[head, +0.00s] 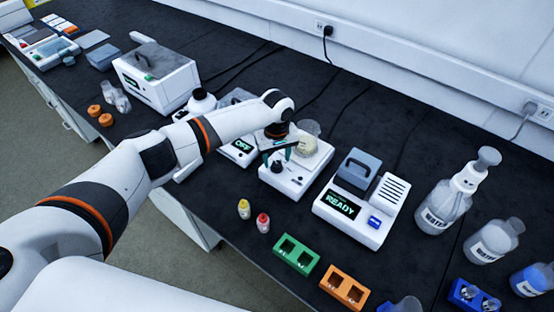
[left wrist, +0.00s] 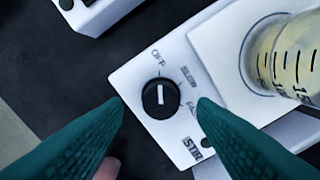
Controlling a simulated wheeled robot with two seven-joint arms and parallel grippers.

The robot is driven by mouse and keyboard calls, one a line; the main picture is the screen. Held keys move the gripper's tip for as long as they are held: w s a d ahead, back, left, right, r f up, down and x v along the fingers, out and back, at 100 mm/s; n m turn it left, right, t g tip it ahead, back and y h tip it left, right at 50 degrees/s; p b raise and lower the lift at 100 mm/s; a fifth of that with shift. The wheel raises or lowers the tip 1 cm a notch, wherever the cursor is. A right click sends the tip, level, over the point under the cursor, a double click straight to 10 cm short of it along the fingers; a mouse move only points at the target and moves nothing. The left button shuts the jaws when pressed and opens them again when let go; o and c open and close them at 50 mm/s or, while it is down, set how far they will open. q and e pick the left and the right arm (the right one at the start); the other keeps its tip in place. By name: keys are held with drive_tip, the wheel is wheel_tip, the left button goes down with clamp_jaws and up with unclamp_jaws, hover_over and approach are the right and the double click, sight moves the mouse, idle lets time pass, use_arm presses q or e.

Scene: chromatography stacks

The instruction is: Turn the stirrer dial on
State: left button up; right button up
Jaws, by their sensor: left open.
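The stirrer (head: 286,184) is a white box on the dark bench, with a beaker (head: 306,146) of pale liquid on its top. Its black round dial (left wrist: 161,98) has a white mark that points up towards the OFF label in the left wrist view. Other labels run around the dial's right side, and STIR is printed below. My left gripper (left wrist: 160,101) is open, with one teal fingertip on each side of the dial and gaps between. In the head view the left gripper (head: 278,152) is over the stirrer's front. My right gripper is not in view.
A device showing OFF (head: 240,148) stands left of the stirrer, and one showing READY (head: 346,212) stands right. Two small vials (head: 263,222), a green rack (head: 296,254) and an orange rack (head: 344,287) are near the front edge. Bottles (head: 443,205) stand at the right.

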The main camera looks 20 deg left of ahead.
sight(277, 166)
use_arm(q)
drive_tip(key=shift+f, duration=1.1)
drive_tip(key=c, duration=1)
